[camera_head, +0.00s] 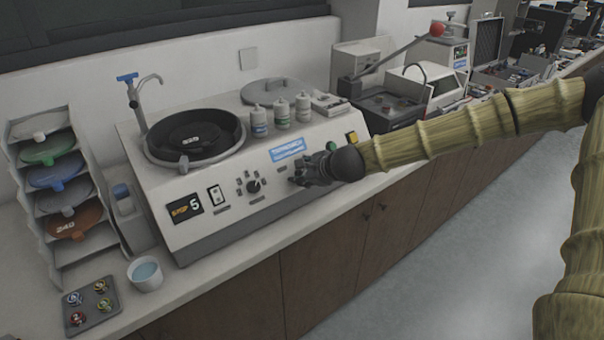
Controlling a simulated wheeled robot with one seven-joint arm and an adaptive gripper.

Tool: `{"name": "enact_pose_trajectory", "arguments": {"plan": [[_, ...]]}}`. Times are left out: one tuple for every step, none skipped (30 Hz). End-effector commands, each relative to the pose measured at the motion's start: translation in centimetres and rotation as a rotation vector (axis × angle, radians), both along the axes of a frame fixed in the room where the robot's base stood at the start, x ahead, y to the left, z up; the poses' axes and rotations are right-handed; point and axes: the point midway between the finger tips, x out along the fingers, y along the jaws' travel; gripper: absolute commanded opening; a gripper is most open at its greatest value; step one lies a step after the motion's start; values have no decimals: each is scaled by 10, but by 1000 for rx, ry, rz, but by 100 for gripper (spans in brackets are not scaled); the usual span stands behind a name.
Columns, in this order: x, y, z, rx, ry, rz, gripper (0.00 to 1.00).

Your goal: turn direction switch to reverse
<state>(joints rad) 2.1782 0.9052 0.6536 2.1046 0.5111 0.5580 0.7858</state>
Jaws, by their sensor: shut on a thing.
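The grinder-polisher (225,215), a white bench machine with a black round bowl (195,138), stands on the counter with a sloped front panel. My gripper (298,178) is at the right part of this panel, just right of the black round dial (253,187). Its dark fingers are shut on a small control there, which I take to be the direction switch. The fingers hide the switch, so its setting cannot be seen.
A rocker switch (216,195) and a display (185,208) are left of the dial. Green (331,147) and yellow (351,137) buttons sit close above my gripper. Three bottles (281,112) stand on the machine top. A water cup (146,275) is at the front left.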

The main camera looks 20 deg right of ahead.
Motion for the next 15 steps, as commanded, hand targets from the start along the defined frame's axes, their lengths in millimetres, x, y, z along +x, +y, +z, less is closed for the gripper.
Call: {"name": "enact_pose_trajectory", "arguments": {"plan": [[-1,-1,-2,0,3,-2,15],[-1,-1,-2,0,3,-2,15],[-1,-1,-2,0,3,-2,15],[-1,-1,-2,0,3,-2,42],[-1,-1,-2,0,3,-2,48],[-1,-1,-2,0,3,-2,55],[-1,-1,-2,0,3,-2,61],[0,-1,-2,0,2,-1,61],[0,0,-1,0,2,-1,61],[0,0,-1,-1,2,-1,61],[0,0,-1,0,1,0,61],[0,0,-1,0,1,0,61],[0,0,-1,0,1,0,61],[0,0,-1,-1,1,1,61],[0,1,-1,-1,1,1,61]]}}
